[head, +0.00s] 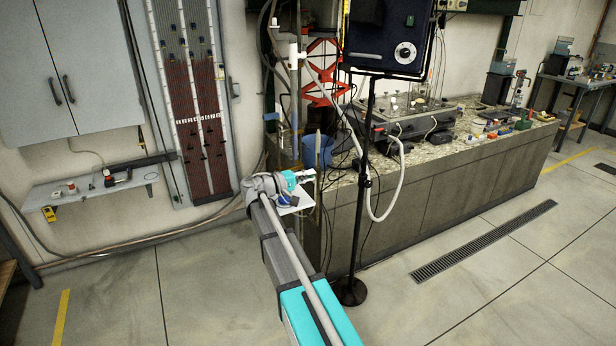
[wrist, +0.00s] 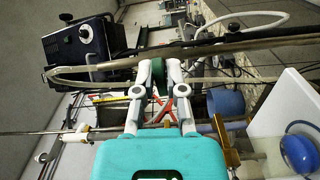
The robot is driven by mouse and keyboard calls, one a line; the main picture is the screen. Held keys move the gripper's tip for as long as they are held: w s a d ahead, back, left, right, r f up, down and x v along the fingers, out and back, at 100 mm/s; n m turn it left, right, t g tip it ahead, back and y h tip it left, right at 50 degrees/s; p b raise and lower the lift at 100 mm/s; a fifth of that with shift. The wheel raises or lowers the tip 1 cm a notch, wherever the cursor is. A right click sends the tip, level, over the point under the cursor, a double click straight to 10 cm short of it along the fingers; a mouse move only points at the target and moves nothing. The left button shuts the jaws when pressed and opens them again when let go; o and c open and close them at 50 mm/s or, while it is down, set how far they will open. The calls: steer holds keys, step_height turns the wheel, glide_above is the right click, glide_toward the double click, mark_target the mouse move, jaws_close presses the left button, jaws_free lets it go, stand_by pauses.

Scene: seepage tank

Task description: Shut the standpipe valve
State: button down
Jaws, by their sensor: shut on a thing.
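My gripper (wrist: 158,68) is in the middle of the wrist view, its two pale fingers closed in on a dark green piece (wrist: 158,85). The piece shows between the fingers; I take it for the standpipe valve's handle, but its body is mostly hidden behind the gripper. Whether the valve is open or shut cannot be told. In the head view my gripper (head: 306,176) is at the near left end of the bench, too small to show the green piece. A white board with a blue round knob (wrist: 299,152) is at the right of the wrist view.
A dark blue box (head: 384,38) on a black stand is right of my arm, with a pale hose (head: 391,180) hanging beside it. A blue bucket (head: 317,151) stands close behind my gripper. The stone-topped bench (head: 450,165) runs right. The floor at left is clear.

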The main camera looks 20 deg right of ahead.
steer(key=shift+s+f, duration=0.1)
steer(key=shift+s, duration=0.05)
steer(key=c, duration=0.7)
jaws_free()
steer(key=shift+c, duration=0.2)
steer(key=a, duration=1.2)
steer(key=shift+s, duration=0.15)
